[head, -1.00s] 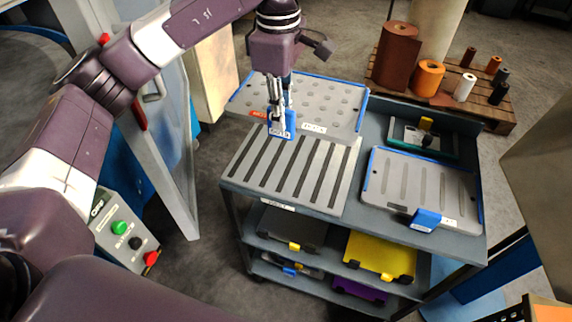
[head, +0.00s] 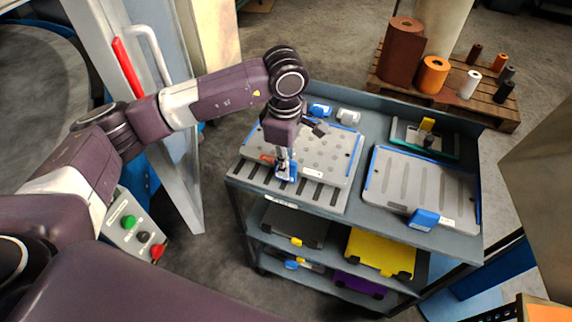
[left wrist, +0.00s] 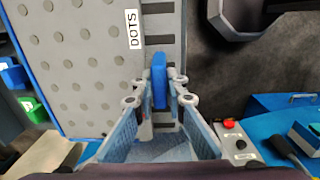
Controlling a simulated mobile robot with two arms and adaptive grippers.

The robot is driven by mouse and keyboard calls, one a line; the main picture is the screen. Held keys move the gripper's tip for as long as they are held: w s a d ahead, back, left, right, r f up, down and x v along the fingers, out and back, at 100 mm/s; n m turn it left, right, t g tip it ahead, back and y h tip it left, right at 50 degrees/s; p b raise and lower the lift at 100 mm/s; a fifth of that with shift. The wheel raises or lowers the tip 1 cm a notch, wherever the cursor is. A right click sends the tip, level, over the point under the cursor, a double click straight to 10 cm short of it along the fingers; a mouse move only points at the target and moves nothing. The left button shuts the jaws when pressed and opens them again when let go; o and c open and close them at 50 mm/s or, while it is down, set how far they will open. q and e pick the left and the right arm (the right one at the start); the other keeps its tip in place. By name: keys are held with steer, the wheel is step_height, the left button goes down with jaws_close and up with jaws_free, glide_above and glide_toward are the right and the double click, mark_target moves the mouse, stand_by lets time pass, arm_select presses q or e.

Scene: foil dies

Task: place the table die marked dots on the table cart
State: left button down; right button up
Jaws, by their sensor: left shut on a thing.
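The die marked DOTS (head: 325,155) is a grey plate with rows of round dots and blue edges. Its DOTS label shows in the left wrist view, where the plate (left wrist: 80,60) fills the left side. My left gripper (head: 285,170) is shut on the die's blue handle (left wrist: 158,80), at its near edge. The die covers much of the slotted grey plate (head: 318,196) on the cart's left side; I cannot tell whether it touches it. The grey-blue cart (head: 355,218) stands ahead. My right gripper is not in view.
Another blue-edged die with long grooves (head: 420,180) lies on the cart's right side. A green-edged tray (head: 425,138) is behind it. Small blue (head: 320,110) and grey (head: 348,116) pieces sit at the back. Lower shelves hold a yellow die (head: 380,255) and others.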

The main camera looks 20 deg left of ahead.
arm_select(q)
steer(key=shift+w+f, duration=0.1)
steer(key=shift+f, duration=0.6)
steer(key=c, duration=2.3)
jaws_free()
steer(key=shift+f, duration=0.2)
steer(key=shift+c, duration=0.2)
steer(key=o, duration=0.4)
steer(key=shift+r, duration=0.1)
